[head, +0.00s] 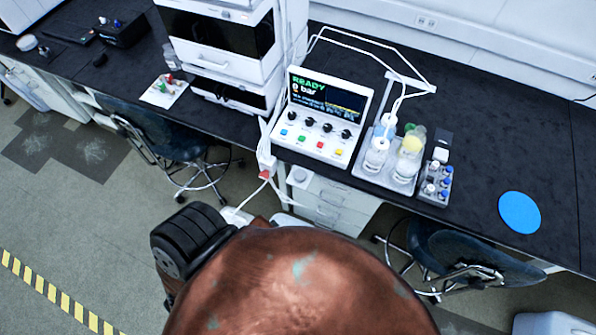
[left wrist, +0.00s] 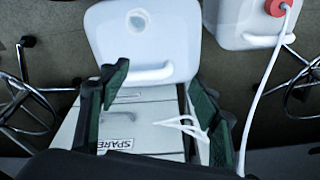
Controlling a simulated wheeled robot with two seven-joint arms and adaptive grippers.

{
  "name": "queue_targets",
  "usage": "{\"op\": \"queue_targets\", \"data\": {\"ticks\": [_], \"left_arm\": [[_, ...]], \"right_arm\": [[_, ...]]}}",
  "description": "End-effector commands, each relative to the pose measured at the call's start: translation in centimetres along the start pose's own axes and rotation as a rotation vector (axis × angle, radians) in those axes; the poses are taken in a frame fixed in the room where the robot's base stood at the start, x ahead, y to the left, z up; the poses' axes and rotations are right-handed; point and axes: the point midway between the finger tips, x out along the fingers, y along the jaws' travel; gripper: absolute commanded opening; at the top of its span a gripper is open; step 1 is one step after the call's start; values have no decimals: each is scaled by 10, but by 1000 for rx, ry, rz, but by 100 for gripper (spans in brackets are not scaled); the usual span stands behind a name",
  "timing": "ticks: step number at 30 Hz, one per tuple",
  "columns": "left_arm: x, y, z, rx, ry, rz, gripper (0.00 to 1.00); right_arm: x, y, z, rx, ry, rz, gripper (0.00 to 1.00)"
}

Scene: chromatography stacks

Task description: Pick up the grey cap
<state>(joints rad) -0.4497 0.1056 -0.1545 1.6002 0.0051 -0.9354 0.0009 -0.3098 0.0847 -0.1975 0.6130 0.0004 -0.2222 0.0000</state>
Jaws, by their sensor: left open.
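A round grey cap (head: 299,175) shows in the head view on top of a pale canister below the bench edge. In the left wrist view, a round greyish spot (left wrist: 137,19), likely this cap, is on the top of a white canister (left wrist: 110,45) with a moulded handle. My left gripper (left wrist: 158,82) is open, with one dark green finger on each side and nothing between the tips. The cap lies beyond the fingertips, apart from them. The left gripper is hidden in the head view. My right gripper is out of view.
A second white canister (left wrist: 235,25) with a red cap (left wrist: 275,7) and a white tube stands to the right. Chairs flank the spot. The bench (head: 500,130) holds the control unit (head: 325,115) and bottles.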

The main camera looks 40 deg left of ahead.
Motion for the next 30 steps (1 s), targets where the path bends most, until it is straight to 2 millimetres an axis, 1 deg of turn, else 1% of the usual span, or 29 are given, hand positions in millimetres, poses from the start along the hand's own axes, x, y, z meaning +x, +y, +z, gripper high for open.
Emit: {"op": "queue_targets", "data": {"ticks": [1, 2, 3, 5, 6, 8, 9, 11, 12, 14, 15, 17, 18, 21, 24, 27, 30], "left_arm": [[-43, -5, -22, -5, 23, -4, 57], [-62, -7, -31, -8, 30, -7, 57], [-87, -9, -42, -11, 39, -9, 57], [-122, -13, -55, -15, 51, -14, 57], [-143, -15, -62, -17, 58, -16, 57], [-172, -18, -70, -20, 68, -19, 57], [-190, -19, -76, -20, 75, -21, 57], [-216, -21, -84, -18, 88, -23, 57], [-233, -22, -88, -16, 96, -23, 57], [-257, -23, -96, -9, 112, -22, 57], [-273, -23, -102, -1, 124, -21, 57], [-298, -22, -114, 20, 148, -16, 57], [-314, -20, -124, 43, 170, -9, 57], [-329, -11, -143, 96, 207, 15, 57], [-334, -1, -160, 150, 238, 42, 57], [-333, 10, -176, 208, 264, 71, 57], [-328, 18, -191, 267, 282, 102, 57]], "right_arm": [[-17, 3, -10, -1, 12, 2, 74], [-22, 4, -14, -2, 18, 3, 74], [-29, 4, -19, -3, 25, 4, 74], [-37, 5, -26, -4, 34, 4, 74], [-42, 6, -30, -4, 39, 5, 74], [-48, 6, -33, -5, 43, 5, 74], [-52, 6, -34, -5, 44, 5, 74], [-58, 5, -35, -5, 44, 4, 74], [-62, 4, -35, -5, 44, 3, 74], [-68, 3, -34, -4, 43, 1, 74], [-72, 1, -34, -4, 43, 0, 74], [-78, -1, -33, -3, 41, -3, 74], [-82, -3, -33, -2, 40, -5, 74], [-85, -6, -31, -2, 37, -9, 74], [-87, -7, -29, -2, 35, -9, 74], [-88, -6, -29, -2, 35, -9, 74], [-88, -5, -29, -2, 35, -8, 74]]}}
